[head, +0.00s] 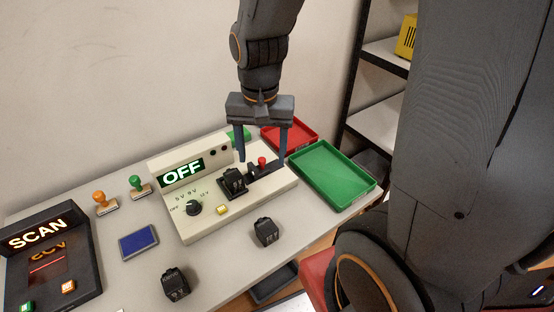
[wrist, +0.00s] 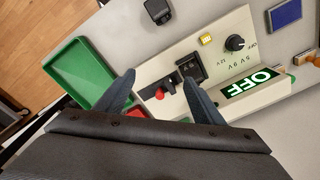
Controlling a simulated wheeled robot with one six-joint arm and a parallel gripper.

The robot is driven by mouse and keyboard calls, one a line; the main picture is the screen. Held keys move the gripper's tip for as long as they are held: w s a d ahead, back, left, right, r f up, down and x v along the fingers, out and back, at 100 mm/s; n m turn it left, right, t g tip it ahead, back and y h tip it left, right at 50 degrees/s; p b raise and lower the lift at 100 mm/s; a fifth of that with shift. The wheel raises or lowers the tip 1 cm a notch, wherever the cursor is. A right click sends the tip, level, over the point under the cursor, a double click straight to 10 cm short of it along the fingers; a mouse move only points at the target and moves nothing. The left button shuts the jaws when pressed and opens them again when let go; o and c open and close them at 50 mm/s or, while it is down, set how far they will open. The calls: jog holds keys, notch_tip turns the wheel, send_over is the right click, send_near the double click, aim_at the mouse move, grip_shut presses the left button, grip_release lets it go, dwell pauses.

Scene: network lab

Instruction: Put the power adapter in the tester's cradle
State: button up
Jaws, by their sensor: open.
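The tester (head: 222,222) is a cream box on the table; its display reads OFF. Its black cradle (head: 228,195) is on the deck, and a black block with pale marks, seemingly a power adapter (head: 235,180), sits in it. It also shows in the wrist view (wrist: 190,67). Two more black adapters lie on the table: one (head: 267,232) in front of the tester, one (head: 175,282) nearer the front. My gripper (head: 262,162) is open and empty, its fingers pointing down around the red-knobbed black lever (wrist: 160,93) right of the cradle; contact cannot be told.
A green tray (head: 332,176) and a red tray (head: 290,133) are right of the tester. The tester has a dial (head: 194,208) and yellow button (head: 222,210). Left are two stamps, a blue pad (head: 139,242) and a SCAN box (head: 50,250). A shelf stands behind right.

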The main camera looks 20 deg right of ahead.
jog(key=s+d+n, duration=0.1)
jog(key=n, duration=0.1)
jog(key=s+d+n, duration=0.1)
jog(key=s+n, duration=0.2)
jog(key=shift+d+f+n, duration=0.3)
jog(key=shift+d, duration=0.1)
